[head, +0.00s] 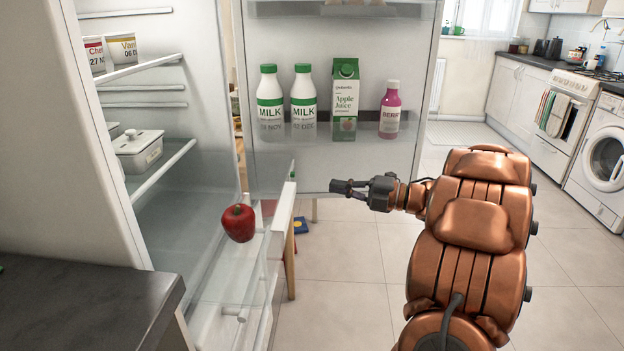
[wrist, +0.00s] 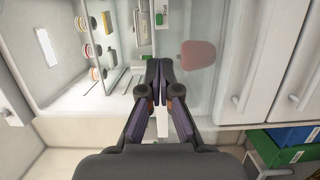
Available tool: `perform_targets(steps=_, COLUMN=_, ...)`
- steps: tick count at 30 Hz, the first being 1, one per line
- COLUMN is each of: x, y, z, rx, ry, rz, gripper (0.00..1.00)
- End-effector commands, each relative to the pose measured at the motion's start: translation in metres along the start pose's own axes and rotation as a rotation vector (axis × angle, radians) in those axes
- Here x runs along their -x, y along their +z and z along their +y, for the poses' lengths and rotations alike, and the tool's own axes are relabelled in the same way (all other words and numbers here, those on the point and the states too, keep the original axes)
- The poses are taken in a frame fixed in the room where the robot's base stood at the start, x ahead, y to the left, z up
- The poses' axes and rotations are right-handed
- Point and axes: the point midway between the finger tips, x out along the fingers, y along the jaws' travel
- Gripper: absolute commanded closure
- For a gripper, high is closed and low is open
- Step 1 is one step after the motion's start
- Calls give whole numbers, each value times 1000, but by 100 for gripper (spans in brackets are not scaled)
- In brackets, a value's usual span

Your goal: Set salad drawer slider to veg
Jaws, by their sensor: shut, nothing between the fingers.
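My gripper (head: 345,187) is shut and empty in the head view, pointing left in front of the open fridge door. In the wrist view its fingertips (wrist: 158,68) are together, with the fridge interior beyond them.
The open fridge door (head: 300,172) carries two milk bottles (head: 287,98), an apple juice carton (head: 345,100) and a berry bottle (head: 390,109). A dark counter (head: 85,300) is at the near left. Tiled floor (head: 345,280) is clear below my gripper.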

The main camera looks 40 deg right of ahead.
Motion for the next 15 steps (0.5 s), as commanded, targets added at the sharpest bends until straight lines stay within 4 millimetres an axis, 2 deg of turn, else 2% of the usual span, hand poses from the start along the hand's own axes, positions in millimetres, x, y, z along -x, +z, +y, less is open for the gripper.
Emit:
perform_targets(steps=5, x=-17, y=-2, z=0, rx=-1, ry=2, rz=6, gripper=100)
perform_targets(steps=15, x=-63, y=-1, z=-1, rx=-3, ry=2, rz=5, gripper=100)
